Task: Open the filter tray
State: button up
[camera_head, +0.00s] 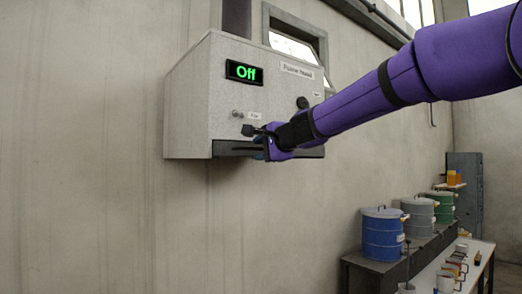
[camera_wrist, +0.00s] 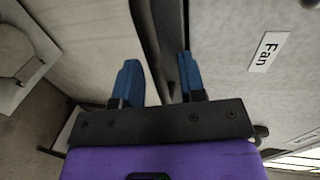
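The filter tray (camera_head: 232,149) is a dark strip along the bottom front of the grey fume hood (camera_head: 190,105). It looks closed, though my arm hides part of it. In the wrist view its dark edge (camera_wrist: 150,45) runs down between my fingers. My gripper (camera_head: 258,143) is at the tray's front; in the wrist view my gripper (camera_wrist: 157,82) has two blue fingers standing apart, one on each side of the dark edge. I see a gap beside the left finger; contact at the right finger is unclear.
Below right, a blue drum (camera_head: 382,235), a grey drum (camera_head: 418,217) and a green drum (camera_head: 443,206) stand on a dark bench. The space under the hood is clear.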

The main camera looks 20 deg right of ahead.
jog(key=shift+w+a, duration=0.1)
jog(key=shift+w, duration=0.1)
grip_shut()
jog(key=f+v, duration=0.2)
jog(key=v, duration=0.8)
jog(key=s+f+v, duration=0.1)
jog(key=f+v, duration=0.1)
jog(key=v, duration=0.8)
jog(key=shift+s+d+f, duration=0.2)
jog(key=shift+s+d, duration=0.05)
